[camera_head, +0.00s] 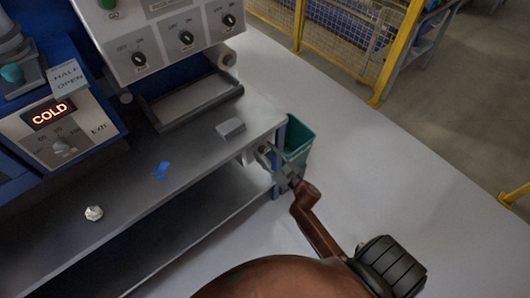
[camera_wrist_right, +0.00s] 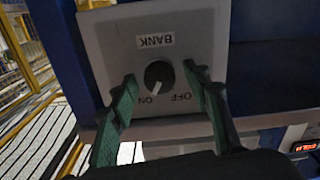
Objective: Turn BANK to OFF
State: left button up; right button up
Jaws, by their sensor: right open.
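In the right wrist view, a grey switch box carries the label BANK (camera_wrist_right: 155,41) and a round black knob (camera_wrist_right: 158,76). The lettering appears upside down. ON is at the lower left of the knob and OFF at the lower right. A pale mark on the knob seems to point toward ON. My right gripper (camera_wrist_right: 160,73) is open, with one green-padded finger on each side of the knob; I cannot tell whether they touch it. In the head view, my right gripper (camera_head: 264,156) is at the bench's right end. My left gripper is not in view.
The bench (camera_head: 195,150) bears a grey block (camera_head: 231,129), a blue patch (camera_head: 160,171) and a white crumpled thing (camera_head: 94,213). A panel with several knobs (camera_head: 186,38) and a COLD display (camera_head: 49,114) stand behind. A teal bin (camera_head: 298,137) stands beside the bench. Floor at right is clear.

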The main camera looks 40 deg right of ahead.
jog(key=shift+c, duration=0.4)
jog(key=c, duration=1.1)
jog(key=shift+n, duration=0.3)
jog(key=n, duration=0.5)
jog(key=shift+n+p, duration=0.3)
jog(key=n, duration=0.5)
jog(key=shift+a+f+n+b, duration=0.1)
jog(key=shift+n+b, duration=0.2)
jog(key=shift+b, duration=0.1)
jog(key=o, duration=1.2)
